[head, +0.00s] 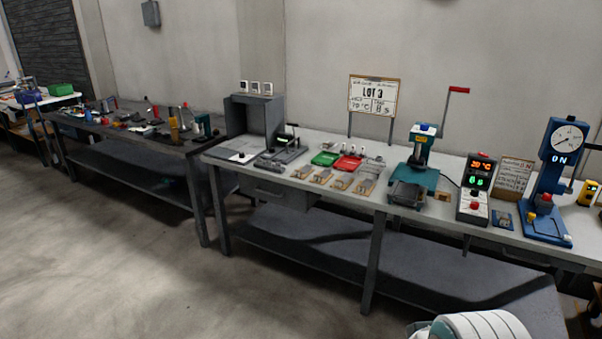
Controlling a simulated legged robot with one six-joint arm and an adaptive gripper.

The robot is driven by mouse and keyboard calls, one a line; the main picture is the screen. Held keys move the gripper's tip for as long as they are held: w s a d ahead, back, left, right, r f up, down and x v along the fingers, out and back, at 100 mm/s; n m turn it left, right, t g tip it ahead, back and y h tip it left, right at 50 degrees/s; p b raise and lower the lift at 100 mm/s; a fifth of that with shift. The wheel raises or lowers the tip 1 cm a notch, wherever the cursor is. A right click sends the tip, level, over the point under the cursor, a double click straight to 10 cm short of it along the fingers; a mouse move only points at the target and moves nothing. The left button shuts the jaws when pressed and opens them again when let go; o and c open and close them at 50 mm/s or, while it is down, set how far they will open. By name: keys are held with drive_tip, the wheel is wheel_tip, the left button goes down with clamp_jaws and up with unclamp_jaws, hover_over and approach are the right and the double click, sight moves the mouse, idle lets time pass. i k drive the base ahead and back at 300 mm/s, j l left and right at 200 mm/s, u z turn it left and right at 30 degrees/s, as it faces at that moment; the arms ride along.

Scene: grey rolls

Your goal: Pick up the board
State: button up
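Several things look like boards, and I cannot tell which one the task means. An upright board marked LOT 3 (374,95) stands on two thin legs at the back of the light workbench. A smaller brown-framed board (515,174) with small text leans behind the red-and-green digital display unit (477,187). A flat white sheet or panel (237,154) lies at the left end of the bench. Small brown pieces (343,181) lie in a row along the front edge.
The light workbench (284,191) also holds green and red trays (348,164), a teal lever press (420,160) and a blue dial press (555,180). A dark cluttered bench (150,135) stands to the left. The concrete floor (130,260) in front is clear.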

sight(303, 172)
drive_tip(key=i+j, duration=0.2)
drive_tip(key=i, duration=0.45)
drive_tip(key=i+j, duration=0.2)
drive_tip(key=i, duration=0.5)
drive_tip(key=i+j+u, duration=0.1)
drive_tip(key=i, duration=0.55)
drive_tip(key=i+j, duration=0.25)
drive_tip(key=i, duration=0.4)
drive_tip(key=i+j, duration=0.15)
drive_tip(key=i, duration=0.55)
